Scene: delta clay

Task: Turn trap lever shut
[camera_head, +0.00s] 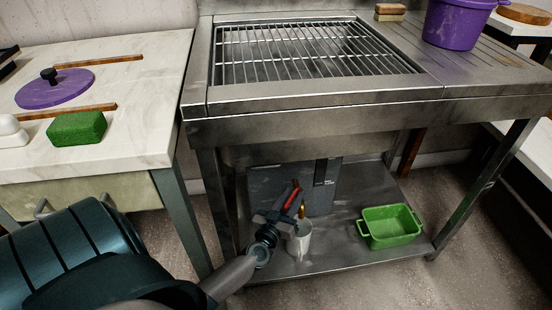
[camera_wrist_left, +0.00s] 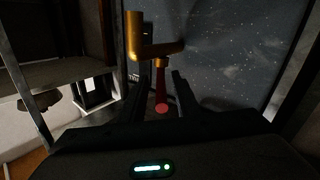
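The trap lever (camera_head: 292,194) is a red handle under the sink unit, beside a small brass fitting (camera_head: 302,209). In the left wrist view the red lever (camera_wrist_left: 161,90) hangs from a brass pipe (camera_wrist_left: 155,50) and its rounded end points toward the camera. My left gripper (camera_head: 277,213) reaches in under the sink. In the left wrist view its two dark fingers (camera_wrist_left: 158,100) are apart, one on each side of the lever, with gaps visible on both sides. Part of the lever and pipe is hidden by the gripper in the head view. My right gripper is not in view.
A grey cup (camera_head: 299,241) stands just below the gripper on the steel lower shelf (camera_head: 345,250). A green tub (camera_head: 390,226) sits to the right. A dark panel (camera_head: 320,180) is behind the lever. The sink's steel front edge (camera_head: 310,122) is above, and its leg (camera_head: 215,205) is at left.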

